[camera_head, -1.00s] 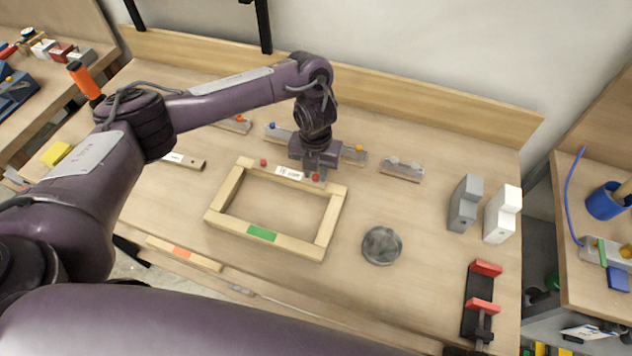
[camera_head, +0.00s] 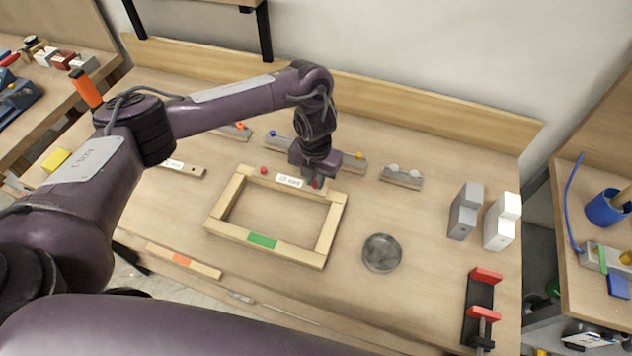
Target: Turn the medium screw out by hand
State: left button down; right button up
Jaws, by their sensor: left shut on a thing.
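A light wooden frame (camera_head: 224,200) lies on the bench with a small white label (camera_head: 289,180) on its back rail. A red screw head (camera_head: 263,170) stands at the left of that rail. My left gripper (camera_head: 316,184) points down at the rail's right end and is shut on a second red screw head (camera_head: 317,183), mostly hidden between the fingers. I cannot tell from its size whether this is the medium screw. The screw's shaft is hidden. My right gripper is out of view.
Small blocks with coloured knobs, one of them grey (camera_head: 402,178), stand behind the frame. A round grey dish (camera_head: 382,253) lies to its right. Two stepped blocks (camera_head: 465,210) and a red-and-black clamp (camera_head: 480,305) are further right. The bench between dish and clamp is clear.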

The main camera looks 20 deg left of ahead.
pick_arm(q)
jog(key=shift+r+n+p, duration=0.2)
jog(key=shift+n+p, duration=0.15)
jog(key=shift+n, duration=0.35)
jog(key=shift+f+n, duration=0.1)
jog(key=shift+n, duration=0.3)
jog(key=shift+f, duration=0.15)
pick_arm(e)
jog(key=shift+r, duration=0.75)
pick_arm(q)
jog(key=n+p, duration=0.2)
jog(key=n, duration=0.1)
jog(key=shift+d+r+p, duration=0.1)
jog(key=shift+r+p, duration=0.25)
jog(key=shift+p, duration=0.05)
jog(key=shift+f+n+p, duration=0.1)
jog(key=shift+n+p, duration=0.3)
jog(key=shift+n, duration=0.4)
jog(key=shift+f+n, duration=0.1)
jog(key=shift+n, duration=0.2)
jog(key=shift+f, duration=0.1)
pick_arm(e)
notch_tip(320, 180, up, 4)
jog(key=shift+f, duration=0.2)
